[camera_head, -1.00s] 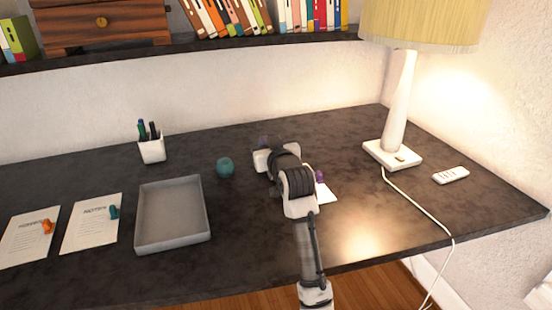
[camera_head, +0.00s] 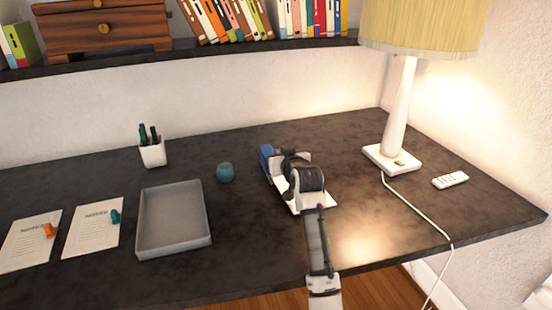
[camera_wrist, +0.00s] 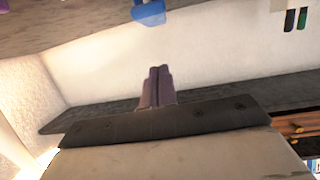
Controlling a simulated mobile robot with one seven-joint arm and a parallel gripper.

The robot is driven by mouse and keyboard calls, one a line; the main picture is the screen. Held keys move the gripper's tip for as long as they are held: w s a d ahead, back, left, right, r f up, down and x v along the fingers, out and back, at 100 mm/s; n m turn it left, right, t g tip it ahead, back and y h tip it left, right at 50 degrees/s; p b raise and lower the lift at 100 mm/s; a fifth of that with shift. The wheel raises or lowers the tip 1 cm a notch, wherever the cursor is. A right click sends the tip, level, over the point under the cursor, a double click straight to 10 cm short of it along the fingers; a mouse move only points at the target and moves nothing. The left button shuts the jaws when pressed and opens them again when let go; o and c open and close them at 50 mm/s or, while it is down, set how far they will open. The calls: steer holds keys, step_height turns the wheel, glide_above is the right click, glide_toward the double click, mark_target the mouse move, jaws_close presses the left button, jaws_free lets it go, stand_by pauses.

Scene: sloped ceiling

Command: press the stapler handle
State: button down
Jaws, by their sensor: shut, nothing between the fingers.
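The blue stapler (camera_head: 267,158) is on the dark desk in the head view, partly hidden behind my arm. Part of it shows as a blue shape (camera_wrist: 148,12) at the top edge of the wrist view, which appears upside down. My gripper (camera_wrist: 157,72) is shut with its fingers together and nothing between them. In the wrist view the fingertips appear apart from the stapler. In the head view my wrist covers the fingertips, so their exact height over the handle cannot be told.
A teal object (camera_head: 225,172), grey tray (camera_head: 209,222), pen cup (camera_head: 153,154) and two notices (camera_head: 92,232) are to the left. A lamp (camera_head: 392,157), its cord and a remote (camera_head: 450,180) are to the right. A shelf hangs above.

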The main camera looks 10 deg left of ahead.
steer(key=p+x, duration=0.1)
steer(key=x, duration=0.3)
steer(key=shift+w+a, duration=0.2)
steer(key=shift+w, duration=0.15)
step_height(320, 180, down, 3)
steer(key=shift+f+p, duration=0.2)
steer(key=shift+p, duration=0.3)
steer(key=shift+f, duration=0.35)
